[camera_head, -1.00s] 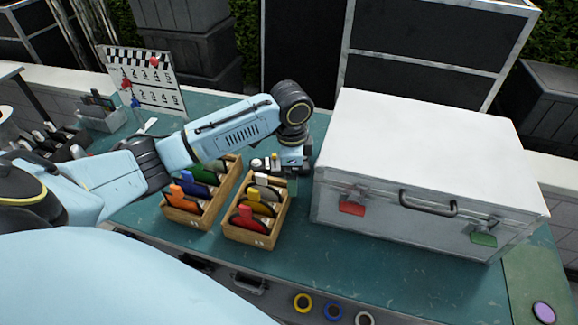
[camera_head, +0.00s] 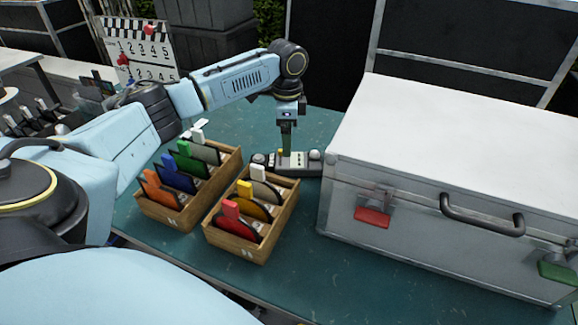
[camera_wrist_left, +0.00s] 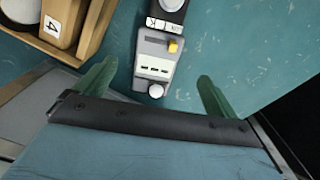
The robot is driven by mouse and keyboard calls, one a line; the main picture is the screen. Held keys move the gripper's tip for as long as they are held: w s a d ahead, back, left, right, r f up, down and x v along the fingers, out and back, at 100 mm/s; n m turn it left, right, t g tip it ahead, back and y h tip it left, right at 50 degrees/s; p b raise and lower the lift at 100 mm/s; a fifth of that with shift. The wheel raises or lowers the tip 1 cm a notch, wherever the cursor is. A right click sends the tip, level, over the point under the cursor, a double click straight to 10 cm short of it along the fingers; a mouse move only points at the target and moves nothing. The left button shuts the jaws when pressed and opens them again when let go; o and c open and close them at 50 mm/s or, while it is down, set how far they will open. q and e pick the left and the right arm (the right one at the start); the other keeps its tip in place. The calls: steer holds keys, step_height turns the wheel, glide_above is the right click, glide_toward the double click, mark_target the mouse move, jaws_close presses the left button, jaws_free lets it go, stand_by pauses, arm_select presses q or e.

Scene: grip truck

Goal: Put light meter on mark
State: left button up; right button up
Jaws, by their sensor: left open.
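A small grey device (camera_wrist_left: 156,62) with a yellow knob and a pale dome, perhaps the light meter, lies on the teal table top. In the head view it (camera_head: 294,162) lies between the wooden boxes and the silver case. My left gripper (camera_head: 287,150) points down over it. In the left wrist view the green fingers of my left gripper (camera_wrist_left: 154,80) are apart, one to each side of the device's near end, with nothing held. A dark, labelled part (camera_wrist_left: 165,22) adjoins the device's far end. I cannot pick out the mark. My right gripper is not in view.
Two wooden boxes (camera_head: 251,245) of coloured paddles stand left of the device, close to it. A large silver case (camera_head: 420,235) stands close on its right. A clapperboard (camera_head: 140,48) stands at the back left. The teal table (camera_head: 325,280) is clear in front.

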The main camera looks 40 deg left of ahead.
mark_target(289, 159)
arm_select(q)
step_height(289, 159, down, 3)
steer(key=shift+f, duration=0.15)
steer(key=f, duration=0.1)
steer(key=f+b, duration=0.1)
steer(key=f, duration=0.3)
steer(key=shift+d+f, duration=0.2)
steer(key=shift+d, duration=0.05)
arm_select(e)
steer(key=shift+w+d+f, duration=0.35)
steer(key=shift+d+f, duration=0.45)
arm_select(q)
steer(key=c, duration=0.3)
steer(key=shift+r, duration=0.1)
steer(key=c, duration=1)
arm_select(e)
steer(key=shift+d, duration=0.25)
